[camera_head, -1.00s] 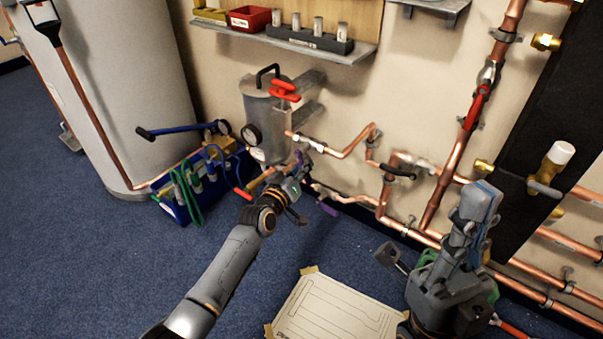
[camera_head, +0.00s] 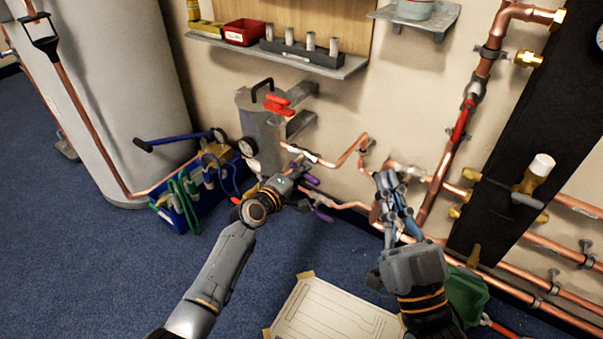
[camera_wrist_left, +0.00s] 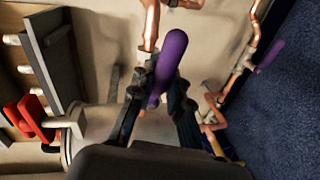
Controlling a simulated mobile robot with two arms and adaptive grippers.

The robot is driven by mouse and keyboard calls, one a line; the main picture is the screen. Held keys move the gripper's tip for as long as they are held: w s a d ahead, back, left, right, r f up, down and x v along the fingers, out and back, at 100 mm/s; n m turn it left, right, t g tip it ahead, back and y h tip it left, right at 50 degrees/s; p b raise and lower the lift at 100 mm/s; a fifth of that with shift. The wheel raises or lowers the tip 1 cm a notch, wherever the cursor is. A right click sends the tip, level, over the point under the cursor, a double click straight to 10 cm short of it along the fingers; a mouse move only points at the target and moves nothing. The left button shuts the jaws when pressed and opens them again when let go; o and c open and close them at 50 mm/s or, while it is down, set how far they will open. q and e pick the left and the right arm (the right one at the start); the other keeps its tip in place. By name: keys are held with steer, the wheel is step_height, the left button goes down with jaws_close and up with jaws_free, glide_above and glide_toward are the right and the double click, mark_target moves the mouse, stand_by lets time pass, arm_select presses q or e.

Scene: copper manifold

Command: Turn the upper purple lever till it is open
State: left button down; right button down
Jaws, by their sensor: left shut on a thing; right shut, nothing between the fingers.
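The upper purple lever (camera_wrist_left: 172,55) sits on a valve in a copper pipe. In the left wrist view it runs between the fingers of my left gripper (camera_wrist_left: 157,98), which is shut on it. In the head view my left gripper (camera_head: 298,168) is at the upper pipe, and the lever's purple end (camera_head: 312,181) shows just beside the fingertips. The valve body is partly hidden by the gripper. The lower purple lever (camera_head: 323,215) is below it, apart from the gripper, and also in the left wrist view (camera_wrist_left: 268,53). My right gripper (camera_head: 384,182) is shut and empty in front of the pipes.
A grey canister (camera_head: 262,125) with a red handle (camera_head: 277,104) and a gauge stands left of the valves. A blue tool bag (camera_head: 203,196) is on the floor. A shelf (camera_head: 345,66) hangs above. A pale board (camera_head: 335,310) lies on the floor.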

arm_select(q)
steer(key=shift+r+n, duration=0.1)
steer(key=shift+n, duration=0.5)
arm_select(e)
steer(key=shift+w+f+g, duration=0.5)
steer(key=shift+f+g, duration=0.2)
steer(key=shift+f, duration=0.15)
arm_select(q)
steer(key=c, duration=1.3)
jaws_free()
steer(key=shift+r, duration=0.1)
steer(key=shift+s+a, duration=0.1)
steer(key=shift+s, duration=0.05)
steer(key=v, duration=1.1)
steer(key=shift+s+a+r, duration=0.1)
steer(key=shift+s+a, duration=0.1)
steer(key=shift+a, duration=0.15)
